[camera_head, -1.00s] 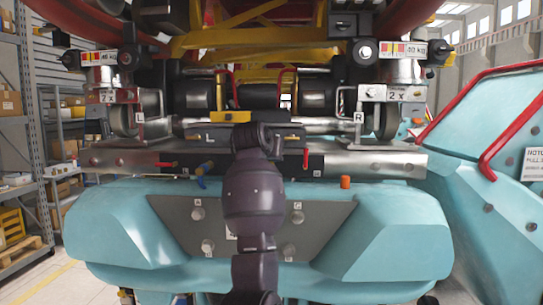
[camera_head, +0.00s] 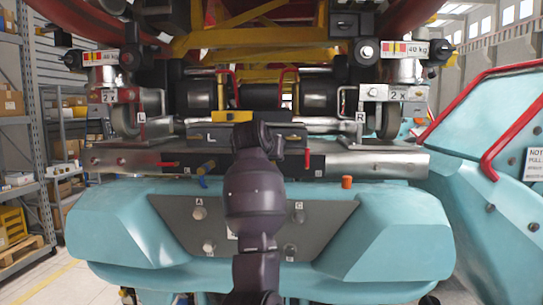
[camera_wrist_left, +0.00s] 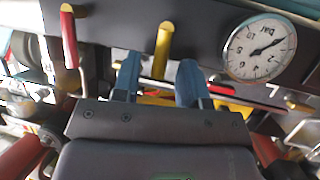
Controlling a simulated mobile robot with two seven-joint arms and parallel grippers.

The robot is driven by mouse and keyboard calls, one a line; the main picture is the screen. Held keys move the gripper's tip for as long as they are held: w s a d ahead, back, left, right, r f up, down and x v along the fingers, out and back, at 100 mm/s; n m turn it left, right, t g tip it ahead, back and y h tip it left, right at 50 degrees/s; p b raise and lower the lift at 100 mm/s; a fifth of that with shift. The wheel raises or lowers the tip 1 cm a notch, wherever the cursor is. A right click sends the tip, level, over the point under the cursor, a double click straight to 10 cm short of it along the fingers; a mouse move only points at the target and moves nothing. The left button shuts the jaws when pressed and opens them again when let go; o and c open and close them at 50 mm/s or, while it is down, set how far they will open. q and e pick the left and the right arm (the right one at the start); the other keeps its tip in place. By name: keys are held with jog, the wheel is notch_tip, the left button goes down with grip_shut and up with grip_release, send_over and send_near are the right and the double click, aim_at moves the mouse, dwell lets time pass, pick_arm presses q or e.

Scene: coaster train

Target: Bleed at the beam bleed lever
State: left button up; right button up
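In the left wrist view, a yellow lever (camera_wrist_left: 163,48) hangs from a dark panel beside a round white gauge (camera_wrist_left: 259,47). A red-handled lever (camera_wrist_left: 69,38) hangs further left. My left gripper (camera_wrist_left: 160,78) is open, with its two blue fingers apart below and on either side of the yellow lever's lower end. I cannot tell whether they touch it. No label is readable to show which lever is the beam bleed lever. My right gripper is not in view.
A metal beam (camera_head: 375,164) runs across above the turquoise train nose (camera_head: 385,235). Another red lever (camera_head: 307,158) and an orange cap (camera_head: 347,182) are right of my arm. A grey plate (camera_head: 325,215) with several knobs lies below. Shelving (camera_head: 35,130) stands left.

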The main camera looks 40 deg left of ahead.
pick_arm(q)
jog(key=b+v, duration=0.2)
jog(key=v, duration=0.8)
jog(key=shift+s, duration=0.2)
jog(key=shift+d, duration=0.1)
